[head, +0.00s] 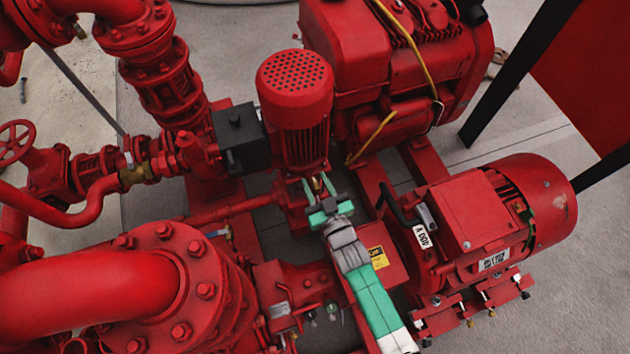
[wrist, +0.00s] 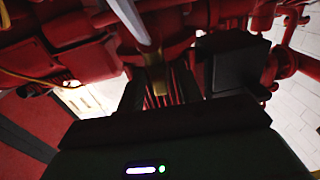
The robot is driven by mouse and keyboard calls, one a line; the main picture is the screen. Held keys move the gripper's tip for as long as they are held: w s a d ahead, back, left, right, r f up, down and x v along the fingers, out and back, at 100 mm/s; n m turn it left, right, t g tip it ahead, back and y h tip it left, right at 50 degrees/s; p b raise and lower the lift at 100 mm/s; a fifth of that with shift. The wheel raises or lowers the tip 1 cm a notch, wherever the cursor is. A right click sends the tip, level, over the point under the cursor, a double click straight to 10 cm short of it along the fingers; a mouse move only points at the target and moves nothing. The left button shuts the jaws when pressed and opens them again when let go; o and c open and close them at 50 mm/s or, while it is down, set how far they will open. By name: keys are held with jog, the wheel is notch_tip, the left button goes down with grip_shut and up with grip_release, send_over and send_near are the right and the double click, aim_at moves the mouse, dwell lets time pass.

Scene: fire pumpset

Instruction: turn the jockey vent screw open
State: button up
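The jockey pump (head: 295,100) is the upright red motor with a perforated round cap, in the middle of the head view. A small brass piece, seemingly the vent screw (head: 317,186), shows at its lower front. My gripper (head: 316,184) reaches up to it from below right, its two thin fingers apart on either side of the brass. The view is dark and the screw's slot or head is unclear.
A black box (head: 238,135) sits left of the jockey motor. A red engine (head: 400,75) with a yellow cable stands behind right. A large electric motor (head: 490,220) lies to the right, and a big flanged pipe (head: 165,285) fills the lower left. Room around the gripper is tight.

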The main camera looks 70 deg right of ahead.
jog(key=shift+w+d, duration=0.2)
jog(key=shift+w, duration=0.05)
jog(key=shift+c, duration=0.3)
grip_shut()
jog(key=shift+a+r+n+t+y, duration=0.1)
jog(key=shift+n+t+y, duration=0.2)
jog(key=shift+y, duration=0.1)
jog(key=shift+n+t+y+p, duration=0.35)
jog(key=shift+n+t+y, duration=0.15)
jog(key=shift+y, duration=0.1)
